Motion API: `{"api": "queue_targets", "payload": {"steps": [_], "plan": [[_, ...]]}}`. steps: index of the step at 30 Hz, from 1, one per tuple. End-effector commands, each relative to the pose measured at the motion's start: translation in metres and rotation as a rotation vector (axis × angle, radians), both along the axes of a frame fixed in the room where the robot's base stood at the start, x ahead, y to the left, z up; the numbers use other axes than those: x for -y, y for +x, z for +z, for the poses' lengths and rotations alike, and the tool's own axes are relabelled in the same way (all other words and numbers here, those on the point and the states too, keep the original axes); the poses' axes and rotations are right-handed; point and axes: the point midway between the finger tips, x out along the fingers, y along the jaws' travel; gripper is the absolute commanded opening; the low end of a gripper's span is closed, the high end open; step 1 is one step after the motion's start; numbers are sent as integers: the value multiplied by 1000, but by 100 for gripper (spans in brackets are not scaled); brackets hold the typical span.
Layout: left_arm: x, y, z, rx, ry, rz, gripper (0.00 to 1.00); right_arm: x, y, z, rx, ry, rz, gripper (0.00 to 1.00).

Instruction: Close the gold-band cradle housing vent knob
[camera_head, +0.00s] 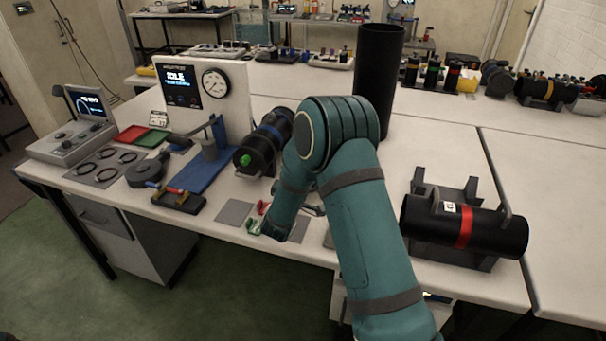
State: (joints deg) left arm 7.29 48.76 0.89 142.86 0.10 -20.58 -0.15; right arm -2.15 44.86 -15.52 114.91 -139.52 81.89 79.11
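A black cylinder with a gold band (548,91) lies on the bench at the back right. It is small and far off, and I cannot make out its vent knob or whether that knob is open. A nearer black housing with a red band (464,227) lies in a dark cradle (462,262) at the right. A blue-band housing (262,142) with a green knob (244,160) lies left of my arm. A teal arm of mine, seemingly the right, rises from the bottom and bends down at the centre.
A tall black tube (378,75) stands behind my arm. A gauge panel (208,88), a blue stand (200,165) and a control box (75,128) fill the left. Red and green small parts (258,222) lie near the front edge.

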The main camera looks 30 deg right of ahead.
Motion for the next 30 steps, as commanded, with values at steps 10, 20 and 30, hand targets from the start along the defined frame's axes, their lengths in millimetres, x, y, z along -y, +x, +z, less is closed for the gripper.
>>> {"api": "queue_targets", "payload": {"steps": [10,20,30], "plan": [[0,0,0,0,0,0,47,2,0,1,11,5,-4,0],[0,0,0,0,0,0,47,1,0,0,8,6,-2,41],[0,0,0,0,0,0,47,0,-1,-1,4,8,-1,41]]}}
